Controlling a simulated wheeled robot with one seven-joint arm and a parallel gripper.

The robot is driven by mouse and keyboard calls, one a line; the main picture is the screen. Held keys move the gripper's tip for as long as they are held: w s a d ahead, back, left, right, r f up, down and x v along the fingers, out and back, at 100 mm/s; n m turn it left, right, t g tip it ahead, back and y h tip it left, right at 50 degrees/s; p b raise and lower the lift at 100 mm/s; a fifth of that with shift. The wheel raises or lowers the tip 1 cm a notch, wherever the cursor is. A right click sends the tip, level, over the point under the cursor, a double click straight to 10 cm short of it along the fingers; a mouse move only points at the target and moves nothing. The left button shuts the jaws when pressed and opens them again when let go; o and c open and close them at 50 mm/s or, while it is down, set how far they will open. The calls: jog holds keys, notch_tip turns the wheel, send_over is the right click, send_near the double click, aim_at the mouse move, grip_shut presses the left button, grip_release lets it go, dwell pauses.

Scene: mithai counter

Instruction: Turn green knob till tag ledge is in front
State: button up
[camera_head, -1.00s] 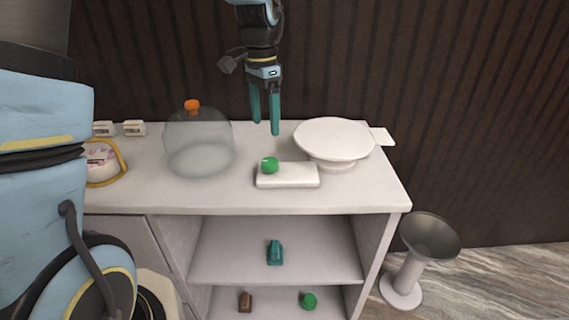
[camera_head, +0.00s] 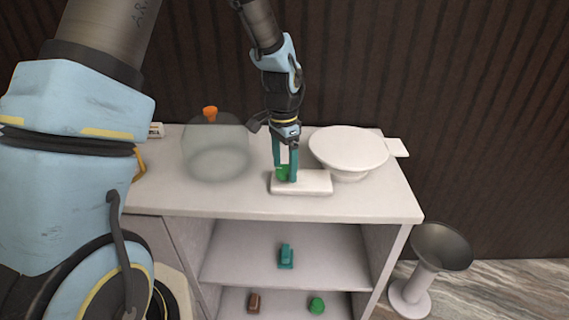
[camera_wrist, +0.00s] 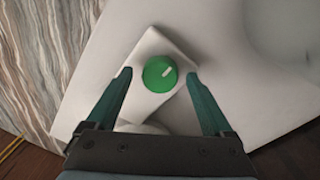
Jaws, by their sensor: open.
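The green knob (camera_wrist: 160,74) sits on one end of a white block (camera_head: 315,182) on the counter top, and a pale mark shows on its top in the wrist view. My gripper (camera_head: 287,178) is open, its teal fingers pointing down at the knob. In the wrist view my gripper (camera_wrist: 159,76) has one finger on each side of the knob, with gaps between. In the head view the fingers partly hide the knob. A round white turntable (camera_head: 348,148) stands behind and right of the block. The tag ledge (camera_head: 397,147), a flat white tab, sticks out at its right.
A clear dome with an orange top (camera_head: 210,111) stands left of my gripper. Shelves below hold a teal object (camera_head: 286,256), a brown one (camera_head: 254,303) and a green one (camera_head: 316,305). A grey funnel-shaped stand (camera_head: 441,247) is on the floor at right.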

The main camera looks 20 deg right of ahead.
jog(key=shift+c, duration=0.4)
grip_shut()
jog(key=shift+n, duration=0.3)
jog(key=n+b, duration=0.1)
jog(key=n, duration=0.2)
jog(key=shift+n, duration=0.4)
jog(key=n, duration=0.4)
jog(key=shift+n, duration=0.3)
jog(key=n, duration=0.4)
jog(key=shift+a, duration=0.1)
jog(key=shift+n+p, duration=0.8)
jog(key=shift+n, duration=1.6)
